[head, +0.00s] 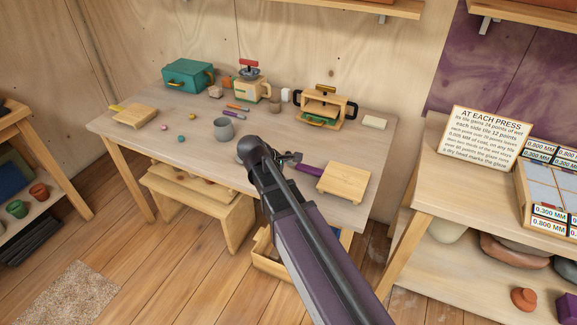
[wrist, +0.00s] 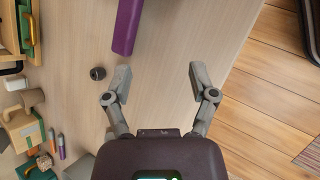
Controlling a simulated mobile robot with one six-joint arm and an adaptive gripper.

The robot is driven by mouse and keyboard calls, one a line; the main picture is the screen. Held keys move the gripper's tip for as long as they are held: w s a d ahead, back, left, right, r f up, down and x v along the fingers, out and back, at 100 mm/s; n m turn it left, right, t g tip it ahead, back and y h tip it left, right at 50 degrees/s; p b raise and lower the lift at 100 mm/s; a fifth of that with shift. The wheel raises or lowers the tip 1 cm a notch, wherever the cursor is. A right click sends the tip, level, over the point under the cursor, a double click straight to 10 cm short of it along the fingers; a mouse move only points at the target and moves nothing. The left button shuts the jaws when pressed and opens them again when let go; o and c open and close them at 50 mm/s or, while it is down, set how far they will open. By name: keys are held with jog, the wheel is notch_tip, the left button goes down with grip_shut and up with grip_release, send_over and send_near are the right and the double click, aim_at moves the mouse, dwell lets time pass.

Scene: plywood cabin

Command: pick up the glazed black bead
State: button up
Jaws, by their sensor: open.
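The black bead (wrist: 97,73) shows in the wrist view as a small dark ring-like piece with a hole, lying on the pale wooden table. It is just left of my left finger, outside the gap between the fingers. My gripper (wrist: 158,68) is open, with only bare tabletop between its fingertips. In the head view my arm reaches over the table (head: 160,140) and my gripper is partly seen at its end. I cannot clearly make out the bead in the head view.
A purple bar (wrist: 128,25) lies ahead of the fingers, near a wooden board (head: 343,182). A grey cup (head: 222,129), a toy press (head: 322,106), a teal box (head: 188,76) and small coloured beads stand on the table. The table edge is right in the wrist view.

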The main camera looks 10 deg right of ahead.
jog(key=w+a+n+t+h+b, duration=0.1)
jog(key=w+a+n+b, duration=0.1)
jog(key=n, duration=0.1)
jog(key=w+a+f+n+t+h+b, duration=0.1)
jog(key=w+a+n+b, duration=0.1)
jog(key=w+a+n, duration=0.1)
jog(key=w+a+n+t+h+b, duration=0.1)
jog(key=w+a+n+h+b, duration=0.1)
jog(key=w+a+n, duration=0.1)
jog(key=shift+w+a+f+n+t+b, duration=0.2)
jog(key=shift+w+f+n+t+b, duration=0.1)
jog(key=shift+t, duration=0.1)
jog(key=shift+w+a+r+n, duration=0.15)
jog(key=shift+a+r+n, duration=0.15)
jog(key=shift+a+n, duration=0.1)
jog(key=shift+d+f, duration=0.1)
jog(key=shift+d, duration=0.05)
jog(key=b, duration=0.3)
send_near(286, 154)
jog(key=x, duration=0.3)
jog(key=shift+w+d+f, duration=0.1)
jog(key=shift+f, duration=0.35)
jog(key=shift+w+d+f, duration=0.15)
jog(key=shift+w+d, duration=0.15)
jog(key=shift+d, duration=0.25)
jog(key=shift+r+b+x, duration=0.2)
jog(key=shift+b+x, duration=0.9)
jog(key=shift+x, duration=1.5)
jog(key=shift+d, duration=0.1)
